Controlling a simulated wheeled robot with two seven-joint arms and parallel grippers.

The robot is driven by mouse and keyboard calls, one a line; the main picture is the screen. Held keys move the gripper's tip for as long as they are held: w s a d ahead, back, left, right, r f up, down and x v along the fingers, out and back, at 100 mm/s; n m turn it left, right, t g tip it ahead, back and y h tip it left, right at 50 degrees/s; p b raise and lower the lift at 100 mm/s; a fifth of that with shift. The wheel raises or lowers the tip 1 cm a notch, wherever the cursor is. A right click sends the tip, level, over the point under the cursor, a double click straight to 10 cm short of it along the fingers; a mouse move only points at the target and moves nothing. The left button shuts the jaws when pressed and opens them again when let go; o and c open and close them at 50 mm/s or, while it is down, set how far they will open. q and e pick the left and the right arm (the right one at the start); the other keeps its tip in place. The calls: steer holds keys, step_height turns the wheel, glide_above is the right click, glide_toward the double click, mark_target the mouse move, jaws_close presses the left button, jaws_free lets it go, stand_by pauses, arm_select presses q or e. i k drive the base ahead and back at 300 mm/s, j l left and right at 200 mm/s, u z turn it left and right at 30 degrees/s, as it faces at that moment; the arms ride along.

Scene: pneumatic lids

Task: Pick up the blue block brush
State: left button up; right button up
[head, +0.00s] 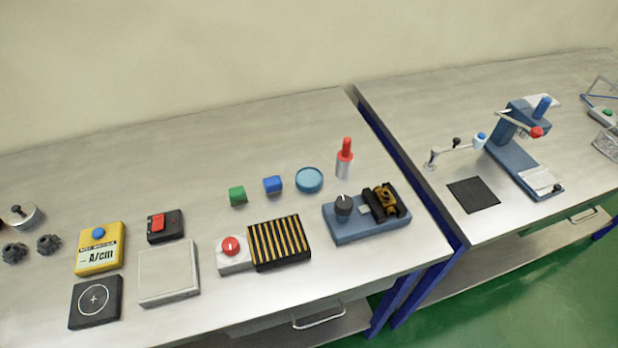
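A small blue block (272,184) lies on the near metal bench, between a green block and a round blue dish. It is the only blue block of this kind in the head view, and its bristles, if any, cannot be made out. Nothing touches it. Neither of my grippers shows in the head view.
A green block (237,196) lies just left of the blue block and a round blue dish (309,180) just right. A red-topped cylinder (345,158), a black-and-yellow striped block (279,243) and a blue fixture (366,216) stand around them. The bench behind is clear.

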mark_target(272, 184)
steer(key=l+u, duration=0.35)
steer(key=l, duration=0.35)
steer(key=k+l+u, duration=0.1)
steer(key=l+u, duration=0.25)
steer(key=l, duration=0.35)
